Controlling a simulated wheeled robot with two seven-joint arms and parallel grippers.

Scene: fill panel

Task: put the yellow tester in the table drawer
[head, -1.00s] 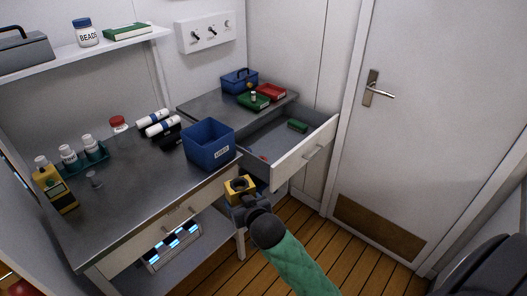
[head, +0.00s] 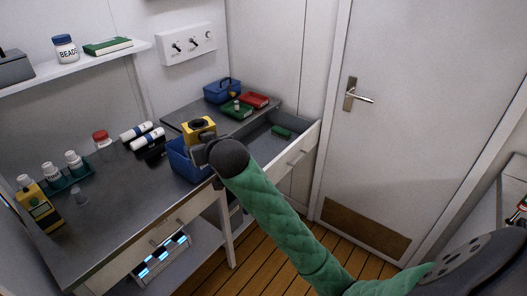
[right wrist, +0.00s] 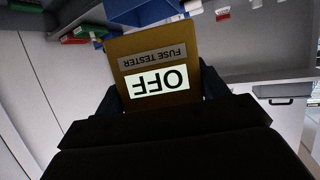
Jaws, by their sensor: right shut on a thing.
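My right gripper (head: 203,148) is shut on the yellow tester (head: 198,130), raised in front of and above the blue bin in the head view. In the right wrist view the tester (right wrist: 150,48) sits between the fingers, its "FUSE TESTER" label and "OFF" display upside down. The table drawer (head: 296,150) is pulled open at the right end of the worktop, to the right of the tester; the bin, tester and gripper hide its left part. A green item (head: 282,131) lies inside it. My left gripper is not in view.
The blue bin (head: 186,163) stands at the worktop edge beside the drawer. Another yellow device (head: 40,208), a rack of white-capped bottles (head: 70,178) and a red-capped jar (head: 102,145) stand at left.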

